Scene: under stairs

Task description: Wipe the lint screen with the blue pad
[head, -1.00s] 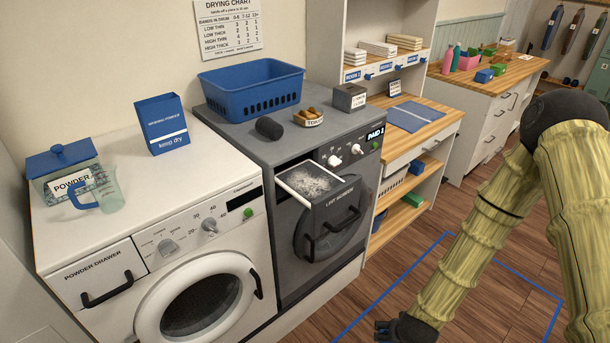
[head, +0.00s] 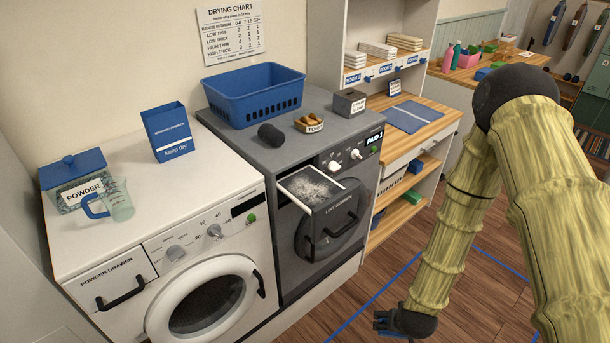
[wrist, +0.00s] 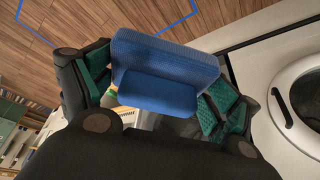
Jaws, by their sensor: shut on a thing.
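The lint screen (head: 309,187) is in the pulled-out lint drawer (head: 333,210) at the top of the grey dryer. Grey-white lint covers its middle. In the wrist view my gripper (wrist: 160,95) is shut on the blue pad (wrist: 165,60), with a green-lined finger on each side of it. In the head view my gripper (head: 390,322) is low over the floor, in front of and to the right of the dryer, well apart from the screen. The pad can barely be made out there.
A blue basket (head: 253,100), a dark roll (head: 270,134), a small bowl (head: 309,124) and a grey box (head: 349,102) stand on the dryer. The white washer (head: 150,215) is at left. A wooden shelf unit (head: 410,205) stands at right. The floor in front is open.

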